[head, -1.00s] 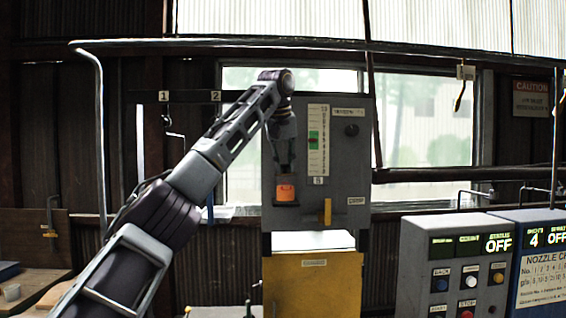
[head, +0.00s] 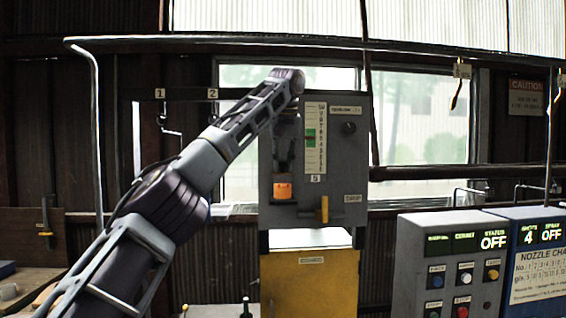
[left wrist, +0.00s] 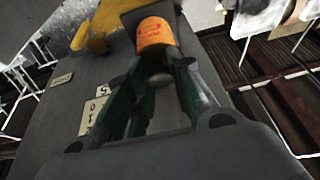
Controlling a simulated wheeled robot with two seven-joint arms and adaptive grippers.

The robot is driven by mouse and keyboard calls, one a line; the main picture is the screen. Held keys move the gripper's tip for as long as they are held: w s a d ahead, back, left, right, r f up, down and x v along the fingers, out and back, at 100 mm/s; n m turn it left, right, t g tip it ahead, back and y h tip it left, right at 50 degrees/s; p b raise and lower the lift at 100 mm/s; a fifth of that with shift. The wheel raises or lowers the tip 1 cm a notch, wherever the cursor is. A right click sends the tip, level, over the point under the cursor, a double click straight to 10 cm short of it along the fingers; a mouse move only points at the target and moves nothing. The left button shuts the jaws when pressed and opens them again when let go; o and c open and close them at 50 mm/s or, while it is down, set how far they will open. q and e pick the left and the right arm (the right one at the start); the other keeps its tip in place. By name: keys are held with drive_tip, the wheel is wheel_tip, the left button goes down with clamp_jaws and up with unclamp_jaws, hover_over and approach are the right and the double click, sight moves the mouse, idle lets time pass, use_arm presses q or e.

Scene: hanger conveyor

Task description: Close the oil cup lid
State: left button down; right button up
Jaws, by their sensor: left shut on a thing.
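The orange oil cup (head: 283,191) sits at the lower left of the grey panel (head: 340,130) on a small dark ledge. My left gripper (head: 284,172) points down at it from above. In the left wrist view my left gripper (left wrist: 162,62) has its fingers drawn in around the near end of the orange oil cup (left wrist: 154,32). I read it as shut on that orange part. The fingers hide where the lid meets the cup, and I cannot tell whether the gripped part is lid or body. My right gripper is not in view.
A yellow handle (head: 322,210) stands out from the panel just right of the cup; it also shows in the left wrist view (left wrist: 95,35). A yellow cabinet (head: 310,285) is below. A grey control box (head: 412,262) and a blue one (head: 513,285) stand at right.

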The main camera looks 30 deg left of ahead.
sight(284, 173)
use_arm(q)
drive_tip(key=shift+f, duration=0.1)
drive_tip(key=c, duration=1.2)
unclamp_jaws()
drive_tip(key=shift+v, duration=2.4)
drive_tip(key=shift+s+d+r, duration=0.25)
drive_tip(key=shift+s+r, duration=0.05)
drive_tip(key=shift+r, duration=0.2)
drive_tip(key=s+d, duration=0.6)
drive_tip(key=s, duration=0.3)
drive_tip(key=shift+s+f, duration=0.2)
drive_tip(key=shift+f, duration=0.2)
